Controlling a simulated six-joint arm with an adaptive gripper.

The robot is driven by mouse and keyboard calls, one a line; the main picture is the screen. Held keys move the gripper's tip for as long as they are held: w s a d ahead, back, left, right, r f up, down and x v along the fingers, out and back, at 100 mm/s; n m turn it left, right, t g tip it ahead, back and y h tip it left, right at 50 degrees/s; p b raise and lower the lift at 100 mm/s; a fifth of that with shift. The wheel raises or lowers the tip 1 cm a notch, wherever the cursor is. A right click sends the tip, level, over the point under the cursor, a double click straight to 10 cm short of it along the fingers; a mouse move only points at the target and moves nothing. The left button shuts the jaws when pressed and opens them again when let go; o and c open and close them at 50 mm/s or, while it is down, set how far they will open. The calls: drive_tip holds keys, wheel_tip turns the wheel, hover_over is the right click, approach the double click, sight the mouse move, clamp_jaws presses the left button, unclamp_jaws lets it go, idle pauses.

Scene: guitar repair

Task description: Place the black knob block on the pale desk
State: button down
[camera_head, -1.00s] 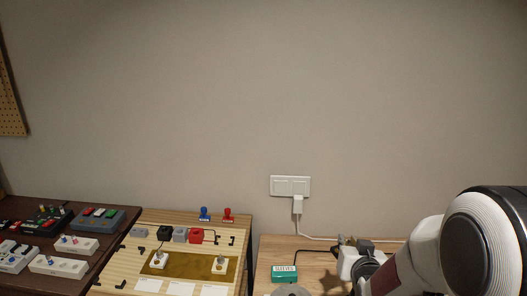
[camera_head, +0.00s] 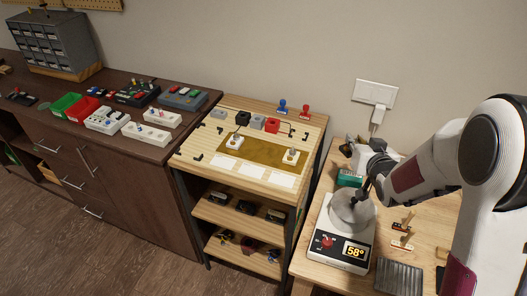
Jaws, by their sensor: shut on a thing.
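My gripper (camera_head: 364,188) is at the end of my arm on the right. Its dark fingers point down over the grey round plate of a white device (camera_head: 343,252) with a "58°" display. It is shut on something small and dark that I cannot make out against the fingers. A black block (camera_head: 242,118) stands in the row at the back of the pale wooden workbench (camera_head: 196,150), between two grey blocks. I cannot tell if it has a knob. A second pale wooden desk (camera_head: 315,262) stands at the right, under the device.
A red block (camera_head: 272,125) and blue and red stamp-like pieces (camera_head: 283,107) stand along the workbench's back. A gold mat (camera_head: 264,154) bears two small white pieces. A green box (camera_head: 350,178) and a ribbed dark tray (camera_head: 398,277) are on the right desk. A dark cabinet (camera_head: 150,195) stands left.

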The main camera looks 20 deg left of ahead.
drive_tip(key=a+n+g+y, duration=0.7)
drive_tip(key=a+n, duration=0.1)
drive_tip(key=a, duration=1.9)
drive_tip(key=shift+a+r+n, duration=0.3)
drive_tip(key=shift+r, duration=0.15)
hover_over(264, 149)
drive_tip(key=shift+f, duration=2.55)
drive_tip(key=shift+f, duration=2.25)
drive_tip(key=shift+f, duration=0.2)
drive_tip(key=c, duration=2)
unclamp_jaws()
